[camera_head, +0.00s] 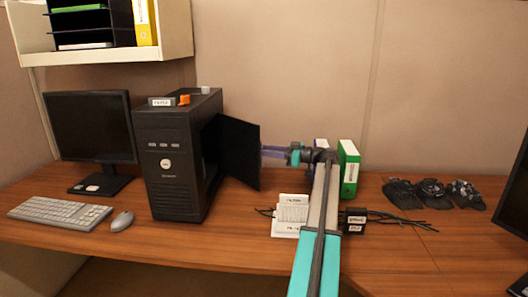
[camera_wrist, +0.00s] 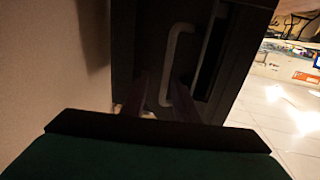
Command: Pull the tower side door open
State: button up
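The black computer tower (camera_head: 177,165) stands on the desk at left in the head view. Its side door (camera_head: 239,150) stands open, swung out to the right, with a dark gap between it and the case. My gripper (camera_head: 264,153) is at the right of the door, its fingers pointing left at the panel. In the wrist view a pale curved handle (camera_wrist: 171,55) stands on a dark panel. My gripper's dark fingers (camera_wrist: 163,85) show apart, with the lower part of the handle between them. Whether they touch it is too dark to tell.
A monitor (camera_head: 90,130), keyboard (camera_head: 60,209) and mouse (camera_head: 122,221) are left of the tower. A green binder (camera_head: 349,170), white boxes (camera_head: 291,214) and black cables are near my arm. Several dark items (camera_head: 432,192) lie at right. The front desk strip is mostly clear.

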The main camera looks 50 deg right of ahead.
jog(key=shift+r, duration=0.15)
jog(key=s+a+r, duration=0.5)
jog(key=s+a, duration=0.5)
jog(key=a, duration=0.2)
jog(key=shift+s, duration=0.35)
dwell(0.8)
